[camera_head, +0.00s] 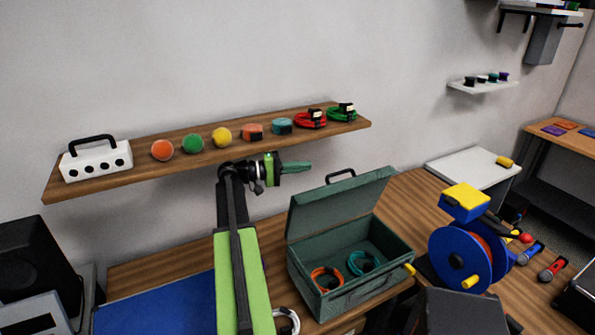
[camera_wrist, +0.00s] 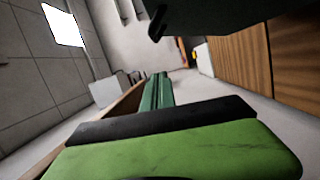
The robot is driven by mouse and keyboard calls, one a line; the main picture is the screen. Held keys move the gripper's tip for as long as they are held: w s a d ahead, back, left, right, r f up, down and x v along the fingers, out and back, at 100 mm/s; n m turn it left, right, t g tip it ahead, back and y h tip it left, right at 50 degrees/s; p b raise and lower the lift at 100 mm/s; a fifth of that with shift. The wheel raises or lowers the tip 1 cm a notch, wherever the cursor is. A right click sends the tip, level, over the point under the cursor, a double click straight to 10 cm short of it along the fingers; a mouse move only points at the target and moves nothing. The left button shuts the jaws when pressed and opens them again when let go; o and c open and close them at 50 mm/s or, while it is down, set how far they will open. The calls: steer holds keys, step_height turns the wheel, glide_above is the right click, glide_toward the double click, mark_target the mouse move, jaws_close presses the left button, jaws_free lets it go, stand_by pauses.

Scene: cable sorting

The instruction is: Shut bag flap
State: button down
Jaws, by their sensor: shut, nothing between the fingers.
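A dark green bag (camera_head: 343,297) stands on the wooden table in the head view. Its flap (camera_head: 345,208) is up, leaning back toward the wall, with a small black handle at its top edge. Inside the bag lie an orange cable coil (camera_head: 327,279) and a teal cable coil (camera_head: 364,263). My gripper (camera_head: 305,166) is shut and empty, up and to the left of the flap, apart from it and just below the shelf. In the wrist view my green fingers (camera_wrist: 156,92) lie together, and a dark shape, possibly the flap, fills the top.
A wooden shelf (camera_head: 84,184) above holds a white box (camera_head: 96,160), coloured balls and several cable coils. A blue cable reel (camera_head: 460,258) stands right of the bag. A blue mat (camera_head: 160,304) lies left. A white board (camera_head: 470,168) lies behind the reel.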

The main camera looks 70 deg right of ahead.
steer(key=s, duration=0.7)
steer(key=shift+a+f, duration=0.25)
steer(key=shift+s, duration=0.1)
